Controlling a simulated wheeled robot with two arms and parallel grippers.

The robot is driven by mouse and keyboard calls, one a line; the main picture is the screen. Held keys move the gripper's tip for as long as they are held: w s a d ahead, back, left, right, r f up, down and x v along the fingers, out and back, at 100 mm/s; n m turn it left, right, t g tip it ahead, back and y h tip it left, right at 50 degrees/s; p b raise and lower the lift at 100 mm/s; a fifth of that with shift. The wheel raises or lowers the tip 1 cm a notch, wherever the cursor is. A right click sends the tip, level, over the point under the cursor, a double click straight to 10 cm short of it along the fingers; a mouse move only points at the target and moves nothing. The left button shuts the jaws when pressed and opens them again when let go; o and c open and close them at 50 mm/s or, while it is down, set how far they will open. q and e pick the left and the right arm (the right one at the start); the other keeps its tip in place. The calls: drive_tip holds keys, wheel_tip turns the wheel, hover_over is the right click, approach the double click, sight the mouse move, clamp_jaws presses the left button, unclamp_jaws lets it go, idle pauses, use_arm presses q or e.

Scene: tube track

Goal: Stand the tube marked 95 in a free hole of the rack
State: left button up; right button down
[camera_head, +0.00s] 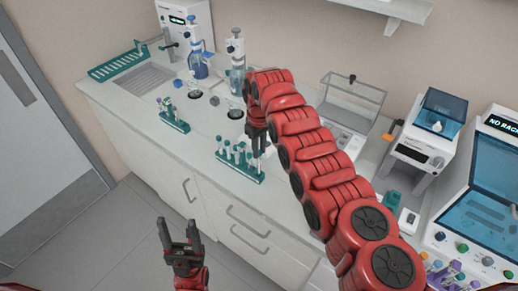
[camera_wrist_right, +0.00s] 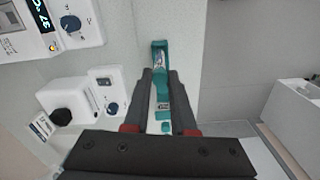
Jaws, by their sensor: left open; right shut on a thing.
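My right gripper (camera_head: 257,143) points down at the right end of the front teal rack (camera_head: 243,172). It is shut on a tube, which the fingers mostly hide in the head view. In the right wrist view the tube (camera_wrist_right: 163,104) shows between the fingers of my right gripper (camera_wrist_right: 163,80), with a small dark-on-white label too small to read surely. A teal rack (camera_wrist_right: 159,45) lies beyond the fingertips there. Several teal-capped tubes stand in the front rack. I cannot tell whether the held tube touches the rack. My left gripper (camera_head: 178,232) is open and empty, in front of the counter.
A second teal rack (camera_head: 175,125) with several tubes stands further left on the counter (camera_head: 205,145). Instruments (camera_head: 428,140) stand at right. The counter between the racks is clear.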

drive_tip(key=shift+f, duration=0.15)
drive_tip(key=shift+f+b, duration=0.55)
drive_tip(key=shift+f, duration=0.15)
idle(0.5)
drive_tip(key=shift+f+b, duration=0.45)
drive_tip(key=shift+b, duration=0.25)
drive_tip(key=c, duration=0.7)
unclamp_jaws()
drive_tip(key=shift+o, duration=0.2)
drive_tip(key=shift+r, duration=0.1)
